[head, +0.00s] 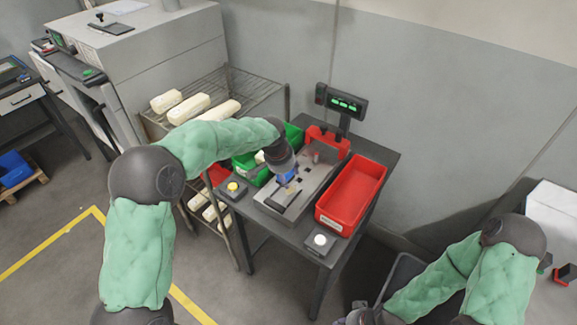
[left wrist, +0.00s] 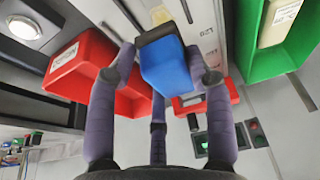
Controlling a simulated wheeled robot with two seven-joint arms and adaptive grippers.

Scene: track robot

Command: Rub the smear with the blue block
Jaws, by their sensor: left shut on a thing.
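My left gripper (head: 288,178) is over the grey metal plate (head: 322,175) on the small table. In the left wrist view its purple fingers (left wrist: 168,70) are shut on the blue block (left wrist: 166,68), which has a dark end facing the plate. In the head view only a little of the blue block (head: 287,177) shows beneath the hand. A small tan patch, perhaps the smear (left wrist: 160,14), shows right beside the block's dark end. I cannot tell whether the block touches the plate.
A red bin (head: 352,192) stands right of the plate and a green bin (head: 246,168) left of it. A display (head: 343,103) stands behind. Buttons, yellow-topped (head: 233,187) and white-topped (head: 320,240), sit at the front. A wire rack (head: 250,92) is behind left.

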